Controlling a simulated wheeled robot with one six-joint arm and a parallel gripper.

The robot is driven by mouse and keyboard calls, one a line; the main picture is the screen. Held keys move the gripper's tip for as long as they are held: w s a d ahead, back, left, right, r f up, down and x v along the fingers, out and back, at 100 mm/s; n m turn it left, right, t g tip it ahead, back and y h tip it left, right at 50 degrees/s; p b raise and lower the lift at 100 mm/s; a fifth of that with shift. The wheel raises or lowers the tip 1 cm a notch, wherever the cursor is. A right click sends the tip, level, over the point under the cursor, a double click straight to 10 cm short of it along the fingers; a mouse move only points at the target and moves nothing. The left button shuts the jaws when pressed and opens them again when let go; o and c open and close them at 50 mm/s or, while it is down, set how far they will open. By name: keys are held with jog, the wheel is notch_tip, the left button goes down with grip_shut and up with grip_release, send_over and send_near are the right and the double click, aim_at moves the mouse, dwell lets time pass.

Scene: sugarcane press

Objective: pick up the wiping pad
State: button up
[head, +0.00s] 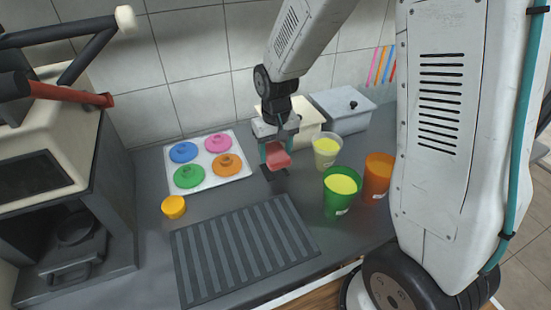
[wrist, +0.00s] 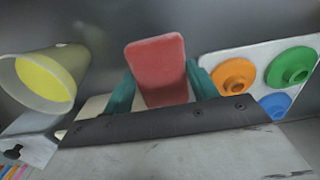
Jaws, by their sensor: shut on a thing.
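The wiping pad (head: 277,160) is a small red-pink block in my gripper. My gripper (head: 276,150), with teal fingers, is shut on it in the head view, above the counter between the tray of coloured lids and the cups. In the wrist view the pad (wrist: 158,68) stands out between the two teal fingers (wrist: 160,88), one on each side. A dark patch (head: 270,173) shows on the counter below the pad.
A white tray (head: 240,172) with coloured lids lies left of my gripper. A pale cup (head: 326,152), a green cup (head: 338,196) and an orange cup (head: 377,178) stand to its right. A ribbed mat (head: 240,255) lies in front. The press (head: 60,170) stands far left.

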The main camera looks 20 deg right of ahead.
jog(key=shift+s+a+r, duration=0.2)
jog(key=shift+s+r, duration=0.05)
jog(key=shift+r, duration=0.35)
jog(key=shift+s+a+r, duration=0.15)
jog(key=shift+s+r, duration=0.05)
jog(key=shift+r, duration=0.35)
jog(key=s+a, duration=1.1)
jog(key=s, duration=0.3)
jog(key=shift+a, duration=0.25)
jog(key=shift+o, duration=0.3)
jog(key=shift+f, duration=0.1)
